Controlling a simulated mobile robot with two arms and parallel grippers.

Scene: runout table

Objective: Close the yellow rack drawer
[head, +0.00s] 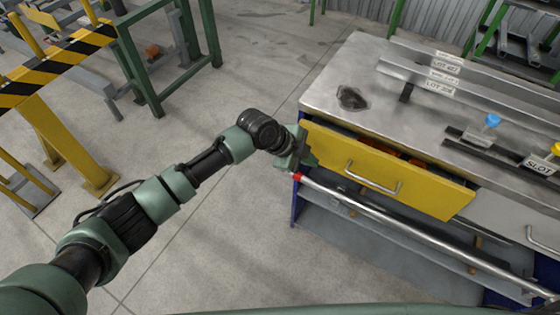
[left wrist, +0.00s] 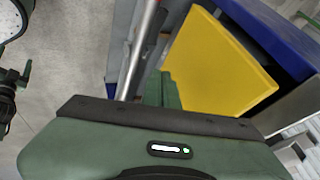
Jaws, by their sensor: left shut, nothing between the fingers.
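The yellow rack drawer (head: 425,193) stands partly open in the head view, its front out from the metal bench. Its grey bar handle (head: 372,186) is on the front face. A dark gap with orange items shows behind the top edge of the front. My left gripper (head: 304,160) is shut and empty at the left end of the drawer front; I cannot tell whether it touches. In the left wrist view the yellow drawer front (left wrist: 222,65) fills the upper middle, close beyond the green fingers (left wrist: 168,92). My right gripper is not in view.
A metal rail (head: 400,231) with a red end runs below the drawer. The bench top (head: 335,65) holds labelled metal bars (head: 470,97) and a blue-capped bottle (head: 488,128). A striped barrier (head: 60,63) stands at left. The floor between is clear.

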